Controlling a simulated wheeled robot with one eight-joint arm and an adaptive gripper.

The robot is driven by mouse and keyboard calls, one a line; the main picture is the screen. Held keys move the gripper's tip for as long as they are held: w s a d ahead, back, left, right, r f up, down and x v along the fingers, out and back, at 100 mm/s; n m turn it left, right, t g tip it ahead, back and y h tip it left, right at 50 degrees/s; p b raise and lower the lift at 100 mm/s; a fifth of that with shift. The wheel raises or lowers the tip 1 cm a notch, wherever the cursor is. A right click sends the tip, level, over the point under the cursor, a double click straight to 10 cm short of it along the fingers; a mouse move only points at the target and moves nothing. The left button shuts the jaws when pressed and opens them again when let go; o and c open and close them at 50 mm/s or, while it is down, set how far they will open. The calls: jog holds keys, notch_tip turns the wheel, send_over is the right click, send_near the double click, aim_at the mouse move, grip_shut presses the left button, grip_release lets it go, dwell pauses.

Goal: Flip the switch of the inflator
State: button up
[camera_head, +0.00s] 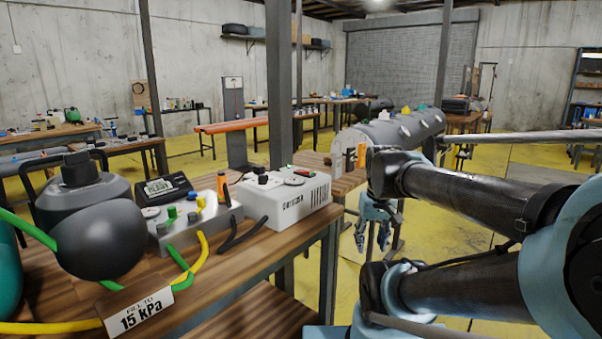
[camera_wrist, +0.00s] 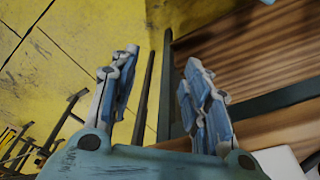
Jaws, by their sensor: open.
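The inflator appears to be the white box (camera_head: 268,206) with dark lettering and a barcode, at the right end of the wooden table in the head view. Its top carries a black knob, a round dial and small red and green parts; I cannot tell which is the switch. My gripper (camera_head: 372,228) hangs to the right of the box, past the table edge and apart from it. In the wrist view my gripper (camera_wrist: 160,75) is open, with nothing between its fingers. A white corner (camera_wrist: 311,166) shows at lower right there, perhaps the box.
The wooden table (camera_head: 232,275) also bears a grey valve panel (camera_head: 190,222), a dark round pump-like body (camera_head: 100,240), green and yellow hoses, and a "15 kPa" sign (camera_head: 142,308). A grey inflatable boat (camera_head: 400,132) lies behind. Yellow floor is open beside the table.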

jog(key=w+a+r+n+g, duration=0.1)
jog(key=w+a+r+n, duration=0.15)
jog(key=w+r, duration=0.55)
jog(key=w+a+r+n, duration=0.2)
jog(key=w+a+r, duration=0.3)
jog(key=r, duration=0.5)
notch_tip(320, 180, up, 11)
jog(key=n+g, duration=0.1)
jog(key=n, duration=0.4)
send_over(305, 172)
jog(key=w+a, duration=0.2)
jog(key=w, duration=0.2)
jog(key=shift+m, duration=0.25)
notch_tip(305, 172, down, 16)
jog(key=shift+s+a+f, duration=0.1)
jog(key=shift+s+f, duration=0.05)
jog(key=shift+f, duration=0.05)
grip_shut()
